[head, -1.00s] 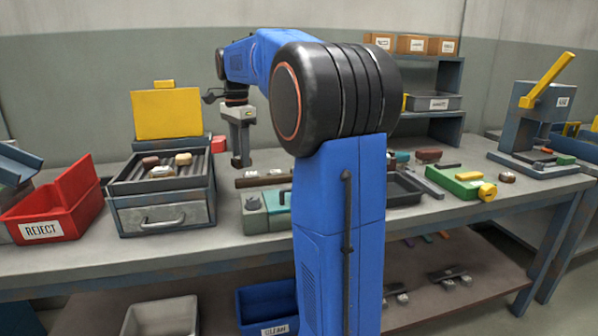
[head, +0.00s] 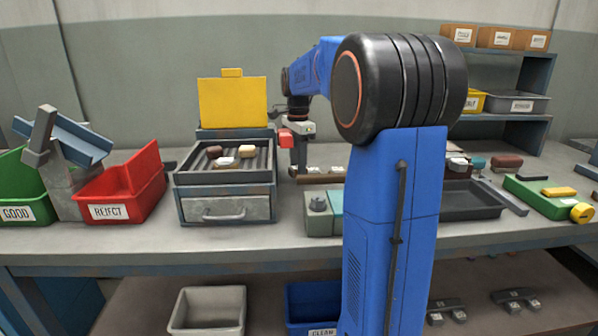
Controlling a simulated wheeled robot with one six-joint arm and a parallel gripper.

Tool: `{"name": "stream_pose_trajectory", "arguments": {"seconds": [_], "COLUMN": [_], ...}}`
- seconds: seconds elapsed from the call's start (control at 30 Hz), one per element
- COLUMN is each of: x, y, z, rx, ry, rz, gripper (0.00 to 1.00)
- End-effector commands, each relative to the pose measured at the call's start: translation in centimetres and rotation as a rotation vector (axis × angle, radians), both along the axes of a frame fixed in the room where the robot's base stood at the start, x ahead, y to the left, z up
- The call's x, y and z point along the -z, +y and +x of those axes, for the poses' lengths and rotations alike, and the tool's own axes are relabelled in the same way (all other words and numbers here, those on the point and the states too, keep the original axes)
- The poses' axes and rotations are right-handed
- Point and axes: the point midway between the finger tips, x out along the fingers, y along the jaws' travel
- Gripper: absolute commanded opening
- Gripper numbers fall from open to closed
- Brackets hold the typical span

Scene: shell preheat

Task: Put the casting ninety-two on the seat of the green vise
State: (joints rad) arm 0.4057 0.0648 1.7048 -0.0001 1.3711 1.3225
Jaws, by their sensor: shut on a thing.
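The green vise (head: 545,198) lies on the bench at the far right, with a yellow round knob (head: 582,212) at its front. My gripper (head: 300,170) points down over the back of the bench, just right of the heater box, far left of the vise. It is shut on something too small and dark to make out. A brown rail (head: 320,179) with small pale pieces is at its fingertips; I cannot tell whether they touch. Brown and cream castings (head: 229,157) lie on the heater grate. No number is readable, so I cannot tell which casting is ninety-two.
The heater box (head: 225,205) has a raised yellow lid (head: 233,102). The red REJECT bin (head: 125,190) and green GOOD bin (head: 25,200) stand at left. A dark tray (head: 470,203) and several small castings lie between my arm and the vise. A shelf (head: 515,130) stands behind.

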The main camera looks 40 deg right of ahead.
Motion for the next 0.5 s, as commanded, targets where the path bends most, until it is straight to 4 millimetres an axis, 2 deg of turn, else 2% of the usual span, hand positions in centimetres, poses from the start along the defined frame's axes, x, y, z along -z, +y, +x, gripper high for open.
{"name": "stream_pose_trajectory", "arguments": {"seconds": [0.17,0.5], "x": [2.1,2.4], "y": [0.0,0.0], "z": [-0.1,0.0], "rx": [0.0,0.0], "ry": [0.002,0.001], "rz": [0.0,0.0], "gripper": [0.08,0.08]}}
